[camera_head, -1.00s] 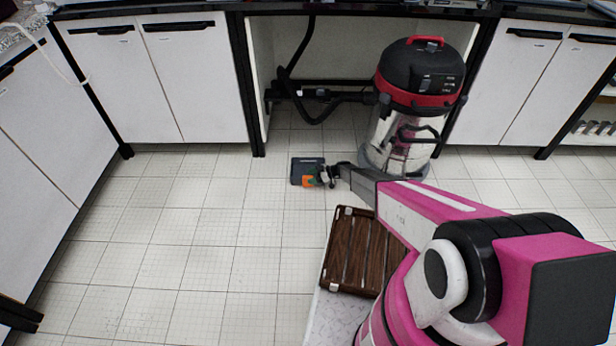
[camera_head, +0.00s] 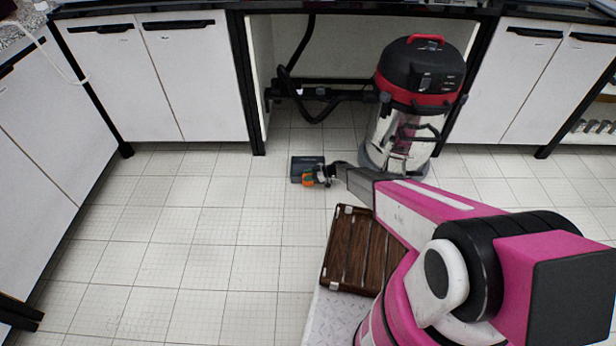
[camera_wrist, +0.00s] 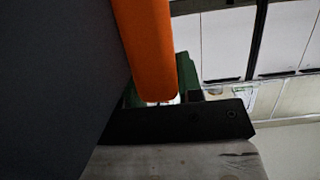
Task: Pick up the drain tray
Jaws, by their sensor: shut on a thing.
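The drain tray (camera_head: 304,163), a small dark grey box-like piece, is at mid-floor in the head view, in front of the open bay. My gripper (camera_head: 318,176) is at its right front side and shut on it. An orange part (camera_head: 308,178) shows at the grip. In the wrist view the dark tray face (camera_wrist: 50,90) fills the left, beside an orange rounded bar (camera_wrist: 146,50) and a green piece (camera_wrist: 187,75). The exact contact is hidden, and I cannot tell how far the tray is off the floor.
A black, red and steel vacuum (camera_head: 418,95) stands behind and right of my gripper, its hose (camera_head: 330,100) running into the bay. White cabinets (camera_head: 195,85) line the back and left. A brown slatted rack (camera_head: 350,250) is nearer. The tiled floor (camera_head: 190,235) at left is clear.

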